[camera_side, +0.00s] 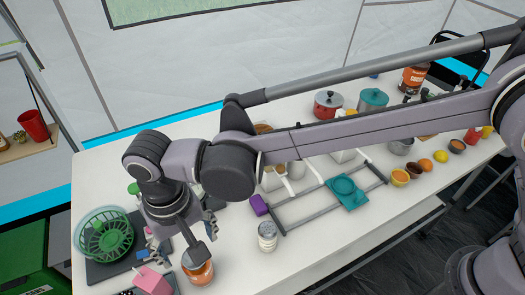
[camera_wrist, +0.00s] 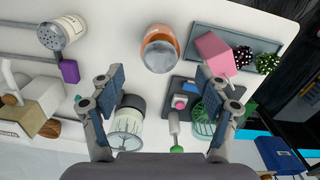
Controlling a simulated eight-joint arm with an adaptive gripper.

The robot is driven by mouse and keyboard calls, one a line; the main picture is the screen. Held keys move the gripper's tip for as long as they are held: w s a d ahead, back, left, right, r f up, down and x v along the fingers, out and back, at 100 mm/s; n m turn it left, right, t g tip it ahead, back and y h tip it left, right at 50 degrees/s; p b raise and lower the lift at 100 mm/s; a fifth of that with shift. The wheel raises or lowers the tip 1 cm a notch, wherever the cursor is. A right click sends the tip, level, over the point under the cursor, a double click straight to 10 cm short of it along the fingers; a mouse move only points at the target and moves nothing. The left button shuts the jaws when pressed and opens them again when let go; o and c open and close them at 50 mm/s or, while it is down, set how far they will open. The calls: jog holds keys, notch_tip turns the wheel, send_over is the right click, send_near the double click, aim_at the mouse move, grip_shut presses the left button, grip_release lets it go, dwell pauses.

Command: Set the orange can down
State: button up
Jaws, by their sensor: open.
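The orange can (camera_side: 199,272) stands on the white table near its front edge in the side view. In the wrist view the orange can (camera_wrist: 160,52) is at the top centre, seen from above, with its greyish round top facing me. My gripper (camera_wrist: 160,86) is open, its two fingers spread wide apart. The can lies beyond the fingertips, between their lines, and neither finger appears to touch it. In the side view my gripper (camera_side: 182,240) points down just behind the can, and my wrist hides part of the area.
A white shaker (camera_wrist: 63,32) and purple block (camera_wrist: 69,71) lie to the left in the wrist view. A pink block (camera_wrist: 215,53) is to the right. A lidded glass jar (camera_wrist: 127,128) stands near my left finger. A green basket (camera_side: 106,235) is at the table's left end.

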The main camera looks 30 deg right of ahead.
notch_tip(320, 180, up, 3)
jog(key=shift+f, duration=0.1)
jog(key=w+d+r+t+y, duration=0.1)
jog(key=w+d+r, duration=0.15)
jog(key=d, duration=0.55)
jog(key=w+d+r+m+t, duration=0.1)
jog(key=w+d+r, duration=0.15)
jog(key=d, duration=0.55)
jog(key=w+d+r+t+y, duration=0.1)
jog(key=d+r, duration=0.2)
jog(key=d, duration=0.6)
jog(key=s+d+f+t+h, duration=0.1)
jog(key=s+d, duration=0.3)
jog(key=d, duration=0.6)
jog(key=s+d+f+t+h, duration=0.1)
jog(key=s+d+f+t, duration=0.2)
jog(key=d, duration=0.8)
jog(key=shift+s+d+m, duration=0.3)
jog(key=shift+s+m, duration=0.1)
jog(key=shift+s, duration=0.2)
